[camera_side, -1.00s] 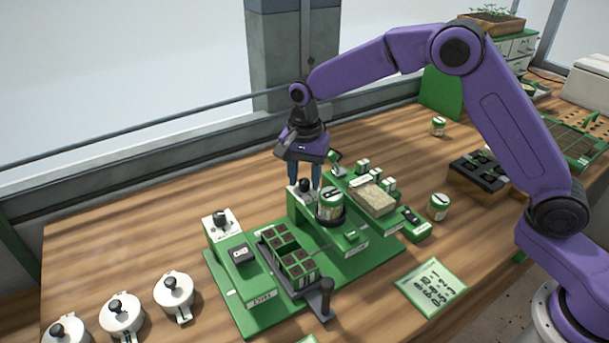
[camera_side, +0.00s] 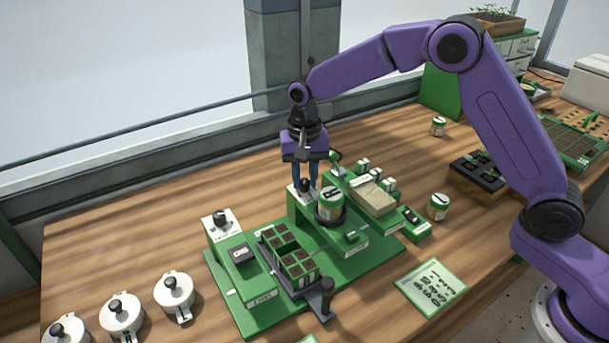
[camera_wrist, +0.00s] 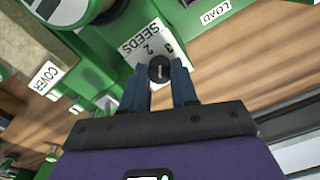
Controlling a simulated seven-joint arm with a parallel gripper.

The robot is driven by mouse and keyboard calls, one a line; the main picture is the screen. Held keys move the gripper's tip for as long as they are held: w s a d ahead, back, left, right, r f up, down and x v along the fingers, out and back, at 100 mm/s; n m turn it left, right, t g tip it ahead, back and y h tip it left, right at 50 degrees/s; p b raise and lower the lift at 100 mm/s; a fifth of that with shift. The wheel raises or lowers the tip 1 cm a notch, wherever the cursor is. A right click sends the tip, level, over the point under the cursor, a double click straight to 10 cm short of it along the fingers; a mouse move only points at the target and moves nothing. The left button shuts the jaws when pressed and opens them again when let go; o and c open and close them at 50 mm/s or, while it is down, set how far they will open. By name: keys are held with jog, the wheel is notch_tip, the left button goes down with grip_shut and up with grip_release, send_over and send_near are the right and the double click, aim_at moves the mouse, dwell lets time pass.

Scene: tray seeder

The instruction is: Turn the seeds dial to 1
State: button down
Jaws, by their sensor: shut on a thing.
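The seeds dial is a dark round knob (camera_wrist: 159,69) on a white plate (camera_wrist: 146,47) marked SEEDS with numbers, partly hidden. In the side view the knob (camera_side: 305,185) sits on top of a green block behind the jar. My gripper (camera_side: 305,181) points straight down over it. In the wrist view my gripper (camera_wrist: 160,82) has its two blue fingers on either side of the knob, shut on it. I cannot tell which number the dial points to.
A second dial (camera_side: 221,217) is on the left block of the green machine, beside a tray of dark cells (camera_side: 268,242). White lidded pots (camera_side: 174,293) stand at left. A number card (camera_side: 431,284) lies at right.

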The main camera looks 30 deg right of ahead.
aim_at(305, 181)
jog(key=n, duration=0.5)
jog(key=shift+r+n, duration=0.1)
jog(key=shift+n, duration=0.2)
jog(key=n, duration=1.3)
jog(key=shift+n, duration=0.3)
jog(key=c, duration=0.9)
grip_release()
jog(key=shift+o, duration=0.2)
notch_tip(305, 181, up, 17)
jog(key=shift+r, duration=0.2)
jog(key=shift+s, duration=0.1)
